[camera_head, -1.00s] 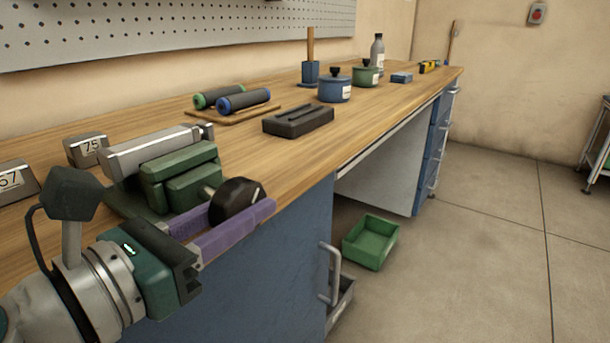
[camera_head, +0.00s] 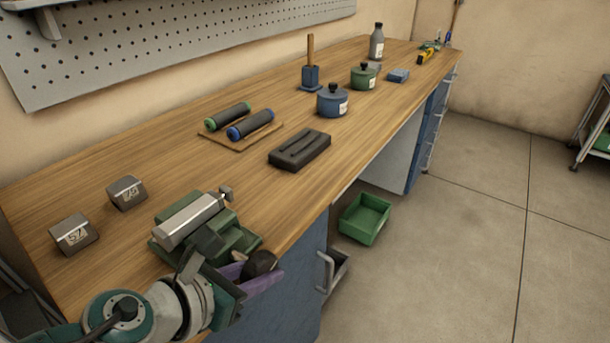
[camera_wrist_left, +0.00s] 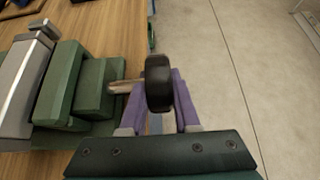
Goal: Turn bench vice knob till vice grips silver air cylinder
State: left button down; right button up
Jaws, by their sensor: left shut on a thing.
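The green bench vice (camera_head: 243,241) stands at the near edge of the bench. The silver air cylinder (camera_head: 190,219) lies along its far side; it also shows in the left wrist view (camera_wrist_left: 24,78), beside a green jaw block (camera_wrist_left: 60,85). I cannot tell whether both jaws press on it. The black vice knob (camera_head: 262,262) sticks out over the bench's front edge on a metal screw (camera_wrist_left: 124,87). My left gripper (camera_head: 256,272), with purple fingers, is shut on the knob, one finger on each side in the left wrist view (camera_wrist_left: 160,98). My right gripper is out of view.
Two marked metal blocks (camera_head: 126,193) (camera_head: 74,235) stand left of the vice. A dark tray-like block (camera_head: 299,150) and two rollers on a wooden board (camera_head: 242,138) lie farther back. A green bin (camera_head: 364,219) sits on the floor. Bench wood behind the vice is clear.

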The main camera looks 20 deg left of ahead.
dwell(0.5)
pick_arm(q)
jog(key=c, duration=0.6)
grip_release()
jog(key=shift+c, duration=0.2)
jog(key=shift+s+a+r+p, duration=0.1)
jog(key=shift+s+r+p, duration=0.1)
jog(key=shift+p, duration=0.3)
jog(key=p+v, duration=0.5)
jog(key=v, duration=0.4)
jog(key=shift+r, duration=0.15)
jog(key=shift+s, duration=0.1)
